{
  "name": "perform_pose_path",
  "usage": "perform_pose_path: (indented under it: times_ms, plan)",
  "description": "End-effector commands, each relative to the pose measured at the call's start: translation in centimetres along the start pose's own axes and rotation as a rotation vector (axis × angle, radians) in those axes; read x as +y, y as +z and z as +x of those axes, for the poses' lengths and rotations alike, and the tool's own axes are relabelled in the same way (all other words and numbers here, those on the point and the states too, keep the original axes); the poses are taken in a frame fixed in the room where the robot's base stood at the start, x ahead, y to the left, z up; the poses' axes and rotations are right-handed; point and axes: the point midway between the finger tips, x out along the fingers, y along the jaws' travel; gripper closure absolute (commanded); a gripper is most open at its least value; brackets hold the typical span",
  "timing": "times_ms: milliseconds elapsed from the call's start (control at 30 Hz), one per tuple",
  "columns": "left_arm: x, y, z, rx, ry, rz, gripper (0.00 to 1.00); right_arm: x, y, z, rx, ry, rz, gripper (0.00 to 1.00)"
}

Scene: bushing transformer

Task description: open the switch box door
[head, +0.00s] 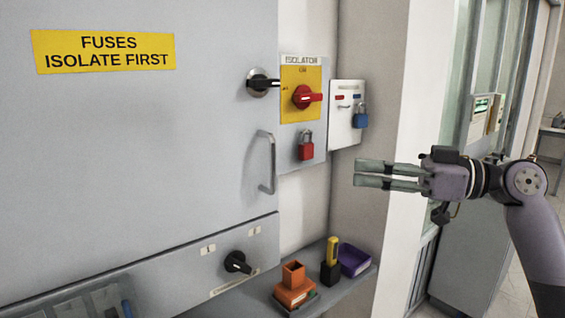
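The switch box door (130,160) is a large grey panel filling the left of the head view and appears shut. It carries a yellow "FUSES ISOLATE FIRST" label (104,51). A metal bar handle (268,163) stands upright near its right edge. A black rotary knob (262,82) sits above the handle, its lever pointing right. My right gripper (357,174) comes in from the right, its fingers pointing left toward the handle and apart from it. The two fingers are roughly parallel with a narrow gap and nothing visible between them. My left gripper is not in view.
A yellow isolator plate with a red switch (306,96) and red padlock (306,146) is right of the door. A white box with a blue padlock (361,115) is beside it. Below, a shelf holds orange blocks (293,285), a yellow-black tool (331,262) and a purple tray (354,260).

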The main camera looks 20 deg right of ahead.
Motion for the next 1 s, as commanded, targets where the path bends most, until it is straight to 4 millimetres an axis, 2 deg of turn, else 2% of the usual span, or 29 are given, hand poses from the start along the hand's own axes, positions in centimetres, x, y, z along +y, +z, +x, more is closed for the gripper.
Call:
perform_pose_path:
  times_ms: [167, 700, 900, 1000]
  plan:
    - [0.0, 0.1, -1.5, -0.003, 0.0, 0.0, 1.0, -0.1, -0.4, 2.3, 0.0, -0.004, 0.002, 0.82]
    - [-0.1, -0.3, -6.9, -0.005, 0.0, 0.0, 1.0, 0.1, -0.5, 13.8, 0.004, -0.001, 0.006, 0.82]
    - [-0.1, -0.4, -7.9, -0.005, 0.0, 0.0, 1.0, 0.1, -0.3, 16.4, 0.003, 0.0, 0.005, 0.82]
    - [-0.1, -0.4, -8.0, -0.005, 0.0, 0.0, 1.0, 0.1, -0.1, 16.9, 0.002, 0.001, 0.005, 0.82]
